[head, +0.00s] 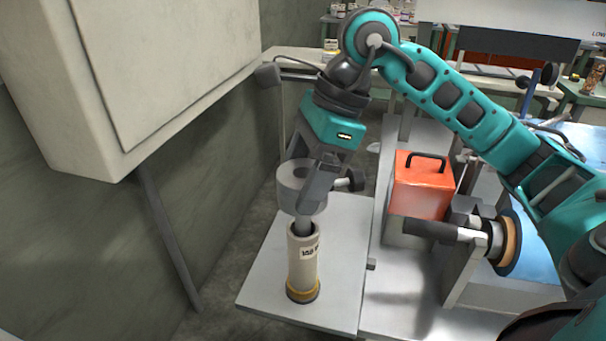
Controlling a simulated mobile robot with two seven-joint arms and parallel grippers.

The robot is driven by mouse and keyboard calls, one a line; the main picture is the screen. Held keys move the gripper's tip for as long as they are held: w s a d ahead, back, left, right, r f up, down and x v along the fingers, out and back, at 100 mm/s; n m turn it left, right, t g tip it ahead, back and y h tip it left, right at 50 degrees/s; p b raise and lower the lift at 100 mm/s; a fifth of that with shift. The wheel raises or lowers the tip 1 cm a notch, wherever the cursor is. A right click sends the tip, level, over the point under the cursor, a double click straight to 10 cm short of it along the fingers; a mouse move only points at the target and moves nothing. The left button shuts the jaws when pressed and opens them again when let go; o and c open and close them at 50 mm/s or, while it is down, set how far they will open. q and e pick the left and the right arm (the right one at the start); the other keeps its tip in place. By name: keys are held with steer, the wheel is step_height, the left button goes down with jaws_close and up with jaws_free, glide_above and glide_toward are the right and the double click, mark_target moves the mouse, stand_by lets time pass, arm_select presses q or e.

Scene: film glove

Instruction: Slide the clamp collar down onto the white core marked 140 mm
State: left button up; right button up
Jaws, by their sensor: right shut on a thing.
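The clamp collar (291,183) is a thick grey ring with a hole in its middle. My right gripper (312,192) is shut on it at its right side and hides part of it. The white core (303,265) stands upright below, a cream tube with a small label too small to read surely. A dark grey post (304,228) sticks up from the core's top, under the collar. The collar looks above the core and apart from it; whether it is around the post I cannot tell. My left gripper is not in view.
The core stands in a brass-coloured ring (302,293) on a pale grey plate (262,291). An orange box (421,187) with a black handle is to the right, near a horizontal dark roller (437,231). A large beige cabinet (165,60) overhangs at left.

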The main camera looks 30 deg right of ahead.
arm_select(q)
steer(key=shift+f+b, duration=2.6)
arm_select(e)
steer(key=shift+f, duration=2.8)
steer(key=o, duration=1.4)
steer(key=shift+d+r, duration=0.15)
steer(key=shift+r, duration=0.4)
steer(key=p+v, duration=0.3)
steer(key=v, duration=0.8)
steer(key=shift+s+d+r, duration=0.1)
steer(key=shift+s+r, duration=0.05)
steer(key=shift+r, duration=0.05)
steer(key=shift+d+r, duration=0.15)
steer(key=shift+r, duration=0.05)
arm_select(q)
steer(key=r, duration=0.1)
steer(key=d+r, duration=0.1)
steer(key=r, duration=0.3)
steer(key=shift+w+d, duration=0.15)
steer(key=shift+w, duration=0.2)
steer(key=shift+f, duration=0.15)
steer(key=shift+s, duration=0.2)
arm_select(e)
steer(key=shift+s+f, duration=0.1)
steer(key=shift+s, duration=0.05)
